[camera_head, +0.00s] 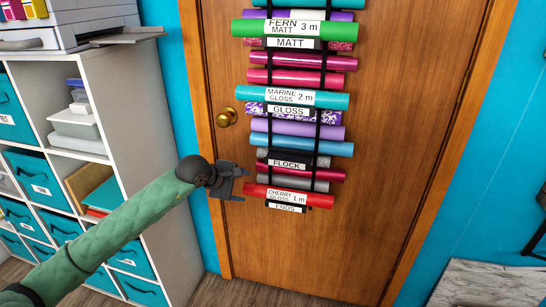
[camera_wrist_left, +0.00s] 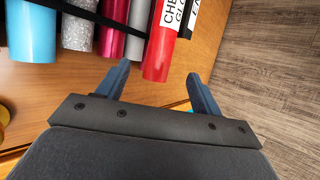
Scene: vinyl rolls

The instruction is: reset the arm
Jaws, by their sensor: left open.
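My left arm comes in from the lower left in the head view, in a green sleeve. Its dark gripper (camera_head: 243,182) is open and empty, just left of the lower end of the roll rack on the door. In the left wrist view the two fingers (camera_wrist_left: 160,88) are spread apart. The end of the red cherry gloss roll (camera_wrist_left: 160,62) shows beyond them, between the fingertips in the picture; I see no contact. In the head view this red roll (camera_head: 288,196) lies in the lowest part of the rack, above the ENDS label. My right gripper is not in view.
The rack of several coloured vinyl rolls hangs on a wooden door (camera_head: 380,180) with a brass knob (camera_head: 227,117). A white cube shelf (camera_head: 150,120) with teal bins stands at the left, a printer (camera_head: 60,22) on top. A marble-look surface (camera_head: 490,283) is at lower right.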

